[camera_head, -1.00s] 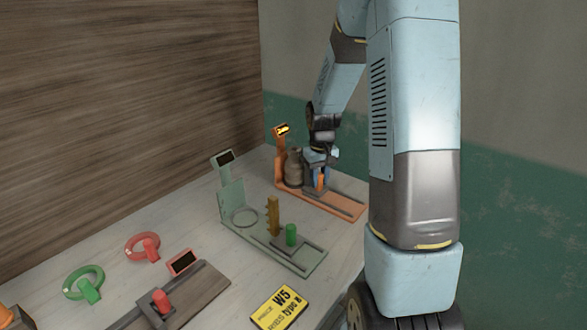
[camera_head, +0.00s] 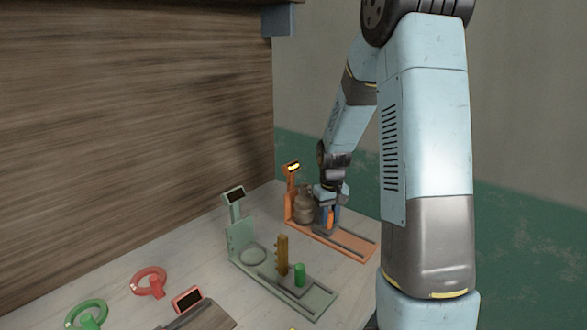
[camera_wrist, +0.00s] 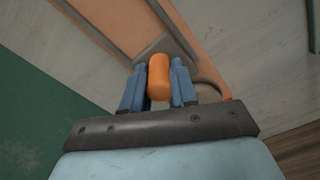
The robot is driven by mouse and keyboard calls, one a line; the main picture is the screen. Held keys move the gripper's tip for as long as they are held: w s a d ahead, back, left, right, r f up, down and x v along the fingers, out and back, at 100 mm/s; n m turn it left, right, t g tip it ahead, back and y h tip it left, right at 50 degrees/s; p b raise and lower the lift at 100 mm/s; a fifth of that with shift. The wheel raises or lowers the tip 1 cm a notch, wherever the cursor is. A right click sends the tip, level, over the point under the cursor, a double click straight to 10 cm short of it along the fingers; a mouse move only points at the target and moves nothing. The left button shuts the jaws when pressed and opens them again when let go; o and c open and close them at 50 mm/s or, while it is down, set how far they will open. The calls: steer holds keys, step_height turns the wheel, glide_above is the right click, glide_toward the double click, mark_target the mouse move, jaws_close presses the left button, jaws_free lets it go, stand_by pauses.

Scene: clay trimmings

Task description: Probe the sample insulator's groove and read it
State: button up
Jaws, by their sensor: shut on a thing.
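The orange gauge stand (camera_head: 352,248) is at the back right of the bench, with a rail along its base. A brown, rounded insulator (camera_head: 304,207) stands on it, below a small display (camera_head: 293,167) that glows yellow; its reading is too small to make out. My gripper (camera_head: 331,214) is just right of the insulator, shut on the stand's orange knob (camera_wrist: 159,77). In the wrist view the knob sits between my two blue fingers. Whether the probe touches the insulator's groove is hidden by my gripper.
A green stand (camera_head: 318,300) with a green knob (camera_head: 299,273), an ochre upright (camera_head: 282,255) and a dark display (camera_head: 236,196) is nearer. A red ring (camera_head: 137,284), a green ring (camera_head: 72,318) and a red-framed display (camera_head: 187,299) lie front left. A wooden wall (camera_head: 120,130) rises behind.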

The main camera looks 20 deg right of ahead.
mark_target(349, 242)
steer(key=shift+s+f, duration=0.4)
steer(key=shift+f, duration=0.1)
steer(key=shift+s+d, duration=0.55)
steer(key=shift+s, duration=0.3)
steer(key=shift+s+d, duration=0.6)
steer(key=shift+s, duration=0.3)
steer(key=shift+s+d, duration=0.55)
steer(key=shift+s, duration=0.3)
steer(key=shift+s+d, duration=0.25)
steer(key=shift+s, duration=0.15)
steer(key=o, duration=1.9)
steer(key=shift+c, duration=0.2)
steer(key=shift+w+r, duration=0.15)
steer(key=shift+r, duration=0.35)
step_height(349, 242, up, 6)
steer(key=shift+w+r, duration=0.15)
